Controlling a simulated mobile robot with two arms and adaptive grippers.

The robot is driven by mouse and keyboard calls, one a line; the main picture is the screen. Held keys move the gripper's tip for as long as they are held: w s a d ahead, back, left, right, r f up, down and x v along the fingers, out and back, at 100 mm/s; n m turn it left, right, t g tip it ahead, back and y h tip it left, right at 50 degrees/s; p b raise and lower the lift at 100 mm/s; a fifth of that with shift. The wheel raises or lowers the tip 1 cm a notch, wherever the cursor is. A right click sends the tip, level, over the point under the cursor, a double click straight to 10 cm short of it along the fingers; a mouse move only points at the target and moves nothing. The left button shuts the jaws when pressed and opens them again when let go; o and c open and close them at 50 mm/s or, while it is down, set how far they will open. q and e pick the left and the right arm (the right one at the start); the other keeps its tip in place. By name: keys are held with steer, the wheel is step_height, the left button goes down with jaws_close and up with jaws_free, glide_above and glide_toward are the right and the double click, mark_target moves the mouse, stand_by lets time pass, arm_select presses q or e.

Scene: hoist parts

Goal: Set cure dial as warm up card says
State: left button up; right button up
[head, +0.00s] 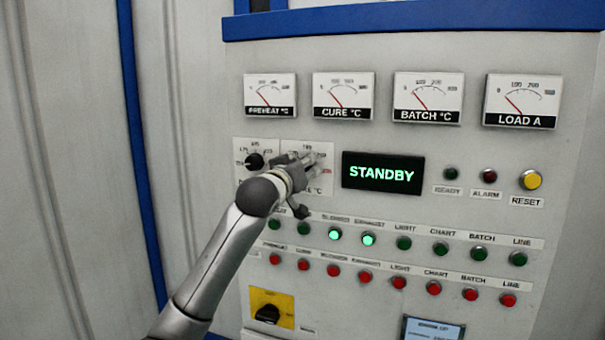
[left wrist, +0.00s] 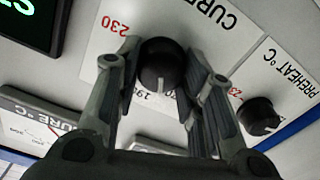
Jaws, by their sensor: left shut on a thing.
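The cure dial is a black round knob (left wrist: 160,62) on a white plate (left wrist: 205,45), upside down in the left wrist view. Its white mark points down in that picture, close to a partly hidden number that looks like 190. A red 230 is on the plate's left. My left gripper (head: 306,168) is shut on the knob, with one finger on each side (left wrist: 158,75). In the head view it hides the cure knob and part of its plate. A card in a dark frame (head: 433,330), cut off at the bottom edge, has writing too small to read. My right gripper is not in view.
The preheat knob (head: 254,161) is close beside my gripper; it also shows in the left wrist view (left wrist: 258,115). A display (head: 383,173) reads STANDBY. Meters are above, rows of green and red buttons below.

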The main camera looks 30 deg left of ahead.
arm_select(q)
steer(key=shift+a+n, duration=0.1)
steer(key=shift+n, duration=2.1)
steer(key=o, duration=1)
steer(key=shift+o, duration=0.2)
steer(key=v, duration=1.2)
